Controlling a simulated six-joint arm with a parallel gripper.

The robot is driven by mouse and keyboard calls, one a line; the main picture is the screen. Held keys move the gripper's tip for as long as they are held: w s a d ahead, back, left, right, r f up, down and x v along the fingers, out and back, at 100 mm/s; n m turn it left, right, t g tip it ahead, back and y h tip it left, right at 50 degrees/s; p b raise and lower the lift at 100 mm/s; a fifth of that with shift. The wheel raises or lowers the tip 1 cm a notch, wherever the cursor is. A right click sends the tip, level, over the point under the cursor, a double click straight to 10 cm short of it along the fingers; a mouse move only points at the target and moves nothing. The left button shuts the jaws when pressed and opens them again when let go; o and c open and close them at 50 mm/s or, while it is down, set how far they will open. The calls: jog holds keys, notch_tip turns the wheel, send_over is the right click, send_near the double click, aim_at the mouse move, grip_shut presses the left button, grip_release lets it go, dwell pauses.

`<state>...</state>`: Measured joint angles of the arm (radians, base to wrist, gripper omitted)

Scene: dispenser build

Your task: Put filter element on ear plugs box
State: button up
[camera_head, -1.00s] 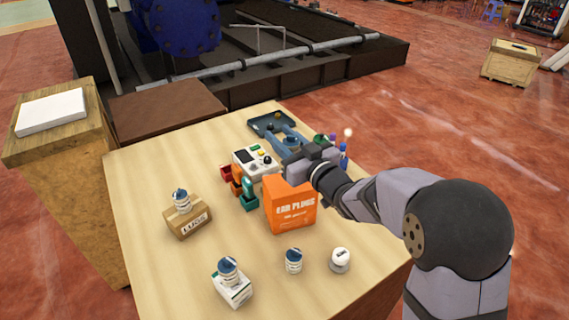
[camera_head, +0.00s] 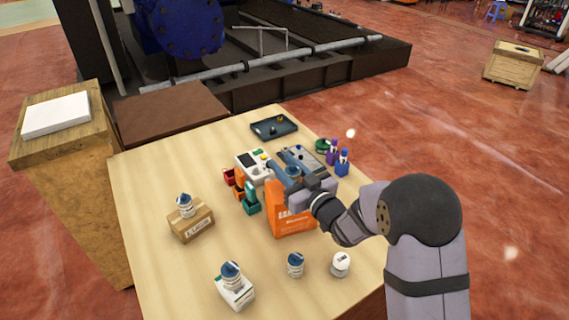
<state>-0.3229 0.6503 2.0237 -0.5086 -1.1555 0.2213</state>
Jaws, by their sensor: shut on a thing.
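The orange ear plugs box (camera_head: 291,222) stands upright on the table. My gripper and forearm hide its upper right part. My gripper (camera_head: 289,173) is over or just behind the box's top and is shut on a small round, blue-topped thing, apparently a filter element (camera_head: 292,170). Its lower part is hidden, and I cannot tell if it touches the box. Similar blue-and-white filter elements stand on the brown box (camera_head: 190,221), on the white box (camera_head: 235,293) and on the bare table (camera_head: 295,265).
A white round container (camera_head: 340,265) stands at the front right. A white device (camera_head: 252,166), coloured bins (camera_head: 241,191), a dark tray (camera_head: 274,127) and purple and blue bottles (camera_head: 342,163) are at the back. The table's left side is mostly clear.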

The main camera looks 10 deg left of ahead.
jog(key=shift+f+b, duration=0.2)
jog(key=shift+b, duration=0.1)
jog(key=o, duration=1.1)
jog(key=shift+r, duration=0.1)
jog(key=shift+r+p, duration=0.15)
jog(key=shift+p, duration=0.15)
jog(key=shift+s+d, duration=0.15)
jog(key=shift+d, duration=0.05)
jog(key=b+v, duration=0.4)
jog(key=v, duration=0.7)
jog(key=shift+s+d, duration=0.2)
jog(key=shift+s, duration=0.05)
